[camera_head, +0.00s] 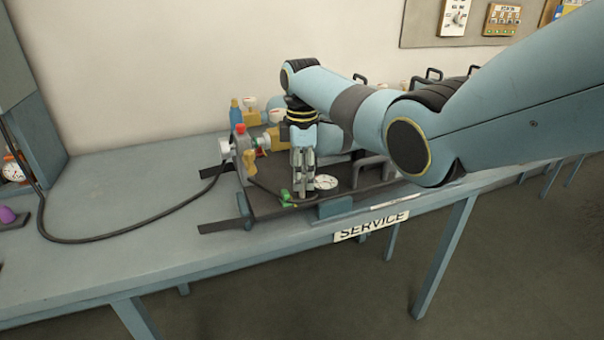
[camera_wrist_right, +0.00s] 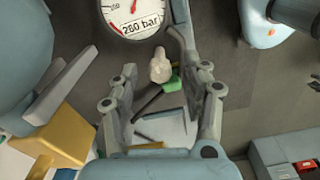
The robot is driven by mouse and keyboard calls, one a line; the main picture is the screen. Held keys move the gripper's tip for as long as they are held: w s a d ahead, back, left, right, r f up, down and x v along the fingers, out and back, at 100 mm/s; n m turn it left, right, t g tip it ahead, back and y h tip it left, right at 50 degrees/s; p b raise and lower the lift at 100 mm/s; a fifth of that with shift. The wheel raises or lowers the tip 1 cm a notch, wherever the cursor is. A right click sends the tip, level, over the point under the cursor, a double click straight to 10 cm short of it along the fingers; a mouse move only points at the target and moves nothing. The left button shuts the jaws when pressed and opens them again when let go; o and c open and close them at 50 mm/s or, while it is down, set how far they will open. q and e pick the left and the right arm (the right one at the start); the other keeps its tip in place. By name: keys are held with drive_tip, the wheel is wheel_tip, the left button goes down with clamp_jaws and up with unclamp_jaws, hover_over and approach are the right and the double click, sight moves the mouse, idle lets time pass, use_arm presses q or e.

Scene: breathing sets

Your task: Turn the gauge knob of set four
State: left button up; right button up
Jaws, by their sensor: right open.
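A breathing set on a dark plate (camera_head: 270,200) lies on the bench; no set number is readable. Its round white gauge (camera_head: 325,182) is beside my right gripper (camera_head: 303,192) and also shows at the top of the right wrist view (camera_wrist_right: 135,12), marked "280 bar". A small green part (camera_head: 287,197) is near the fingertips. In the right wrist view, the pale knob-like piece (camera_wrist_right: 160,68) and the green part (camera_wrist_right: 173,85) appear between the open fingers (camera_wrist_right: 163,88). I cannot tell whether the fingers touch either. My left gripper is not in view.
My right arm hides part of the bench behind. The bench (camera_head: 120,185) is largely clear at left. A "SERVICE" sign (camera_head: 371,227) marks the front edge.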

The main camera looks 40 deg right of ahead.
drive_tip(key=shift+f, duration=0.1)
clamp_jaws()
idle(0.3)
drive_tip(key=m+p, duration=0.2)
drive_tip(key=m, duration=0.1)
drive_tip(key=shift+m, duration=0.3)
drive_tip(key=m+p, duration=0.2)
drive_tip(key=m, duration=0.2)
drive_tip(key=m+p, duration=0.1)
drive_tip(key=m, duration=0.4)
drive_tip(key=m+p, duration=0.1)
drive_tip(key=m, duration=0.4)
idle(0.4)
